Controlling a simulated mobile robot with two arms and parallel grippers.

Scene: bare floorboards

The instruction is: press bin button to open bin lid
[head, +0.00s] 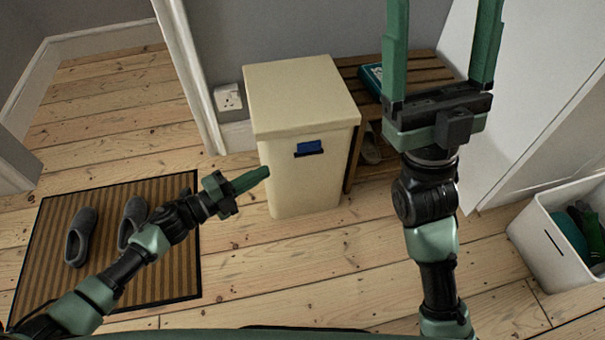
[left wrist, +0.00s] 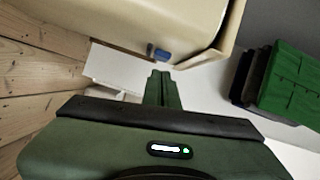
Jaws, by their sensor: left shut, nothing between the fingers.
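The cream bin (head: 300,140) stands upright against the wall in the head view, with its flat lid (head: 300,90) shut. Its blue button (head: 310,146) is on the front, just under the lid, above a dark slot-like strip. My left gripper (head: 266,172) is shut and empty, in front of the bin, with its tips left of and lower than the button in the picture. In the left wrist view the button (left wrist: 160,54) shows just beyond the shut fingertips (left wrist: 160,74), apparently with a gap. My right gripper (head: 442,35) is open and empty, raised to the right.
A slatted wooden bench (head: 400,72) with a teal box (head: 372,78) stands right of the bin. A striped doormat (head: 105,260) with grey slippers (head: 82,237) lies at left. A white crate (head: 545,245) is at lower right. Floorboards before the bin are clear.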

